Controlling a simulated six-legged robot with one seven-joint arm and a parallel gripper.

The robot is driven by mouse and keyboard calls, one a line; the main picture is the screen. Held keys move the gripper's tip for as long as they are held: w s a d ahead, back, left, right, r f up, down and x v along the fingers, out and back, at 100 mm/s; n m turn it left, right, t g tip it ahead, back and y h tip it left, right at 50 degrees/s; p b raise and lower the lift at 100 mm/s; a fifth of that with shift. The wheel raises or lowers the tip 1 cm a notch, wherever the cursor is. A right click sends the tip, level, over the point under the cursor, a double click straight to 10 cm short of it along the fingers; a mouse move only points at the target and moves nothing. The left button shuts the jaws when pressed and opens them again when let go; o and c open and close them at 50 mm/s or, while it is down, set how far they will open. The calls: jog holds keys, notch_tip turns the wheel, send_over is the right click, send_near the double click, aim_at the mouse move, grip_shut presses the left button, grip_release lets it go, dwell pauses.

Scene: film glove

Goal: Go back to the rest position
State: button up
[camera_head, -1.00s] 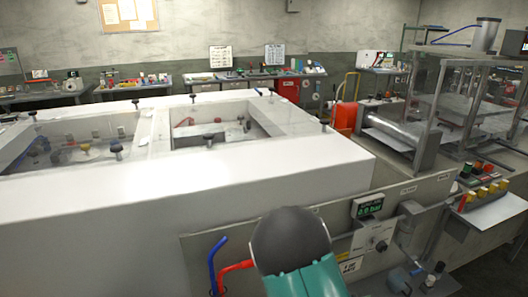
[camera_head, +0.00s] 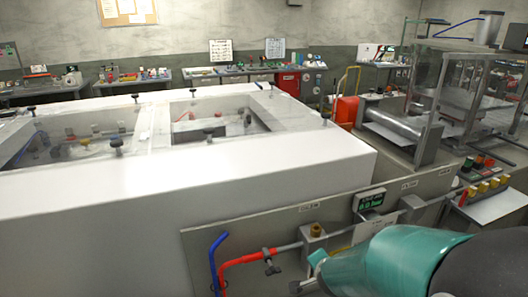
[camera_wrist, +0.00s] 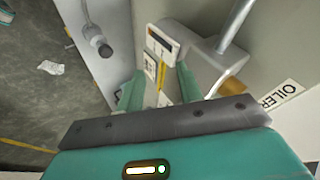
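My gripper (camera_wrist: 160,75) shows in the wrist view. Its two teal fingers stand apart with nothing visibly held between them. Behind them is a grey panel with a small label plate (camera_wrist: 162,42) and a yellow strip. In the head view my teal and black arm fills the lower right, in front of the panel (camera_head: 235,232). I cannot make out the fingers there.
A large white enclosure (camera_head: 200,172) with windowed wells fills the left and middle. Red and blue pipes (camera_head: 235,265) and a brass fitting (camera_head: 316,230) are left of my arm. A pressure display (camera_head: 369,199) and a button box (camera_head: 483,188) are behind it.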

jog(key=s+a+r+n+y, duration=0.3)
jog(key=s+r+n, duration=0.35)
jog(key=r, duration=0.45)
jog(key=s+d+r+n+g+h, duration=0.2)
jog(key=s+r+n, duration=0.3)
jog(key=s, duration=0.8)
jog(key=shift+s+d+r+g, duration=0.35)
jog(key=shift+d+r, duration=0.3)
jog(key=shift+r, duration=0.25)
